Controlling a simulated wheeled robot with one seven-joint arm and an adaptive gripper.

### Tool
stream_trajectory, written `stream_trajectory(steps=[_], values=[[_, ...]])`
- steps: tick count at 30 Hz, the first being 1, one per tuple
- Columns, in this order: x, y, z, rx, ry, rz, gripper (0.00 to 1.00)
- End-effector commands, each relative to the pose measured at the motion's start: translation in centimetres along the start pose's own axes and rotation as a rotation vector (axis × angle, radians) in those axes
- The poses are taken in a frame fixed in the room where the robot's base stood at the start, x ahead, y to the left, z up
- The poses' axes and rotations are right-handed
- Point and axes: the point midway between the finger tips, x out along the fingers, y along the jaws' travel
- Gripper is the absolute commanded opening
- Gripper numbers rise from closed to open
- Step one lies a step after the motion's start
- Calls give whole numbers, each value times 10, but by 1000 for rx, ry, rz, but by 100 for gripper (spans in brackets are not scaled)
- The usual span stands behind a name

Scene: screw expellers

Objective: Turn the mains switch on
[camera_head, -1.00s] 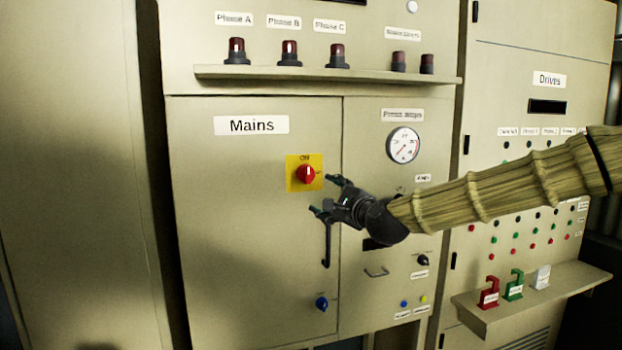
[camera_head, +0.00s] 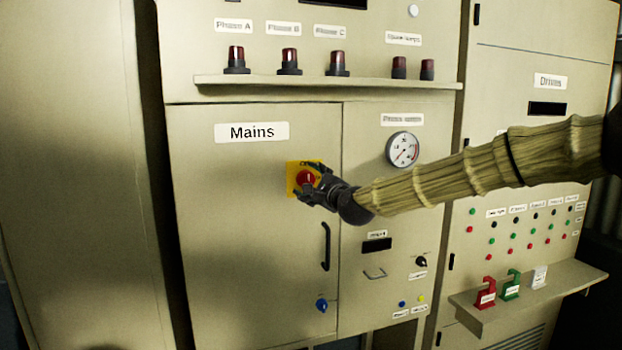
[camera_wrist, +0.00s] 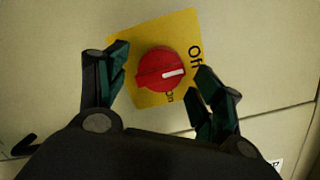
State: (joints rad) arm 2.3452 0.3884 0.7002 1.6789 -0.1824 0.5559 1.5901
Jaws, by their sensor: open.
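The mains switch is a red round knob (camera_head: 306,180) on a yellow plate (camera_head: 291,181), on the cabinet door below the "Mains" label (camera_head: 252,132). In the wrist view the red knob (camera_wrist: 163,70) has a white mark pointing right in the picture, between the words "Off" and "On" on the yellow plate (camera_wrist: 185,27). My gripper (camera_head: 307,183) is at the switch. In the wrist view my gripper (camera_wrist: 160,80) is open, with one finger on each side of the knob. I see gaps between fingers and knob; contact is not visible.
A black door handle (camera_head: 326,247) and a blue knob (camera_head: 322,305) sit below the switch. A gauge (camera_head: 403,149) is on the right door. A ledge with lamps (camera_head: 330,82) juts out above. A small shelf (camera_head: 530,290) juts out at the lower right.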

Motion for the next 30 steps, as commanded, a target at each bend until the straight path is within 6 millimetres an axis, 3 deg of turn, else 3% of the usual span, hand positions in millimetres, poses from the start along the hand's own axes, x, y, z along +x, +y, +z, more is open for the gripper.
stream_trajectory(steps=[11, 22, 30], values=[[5, -1, -1, 0, 1, -1, 67], [4, -1, -1, 0, 1, -2, 3], [1, -4, -7, 16, 6, -9, 3]])
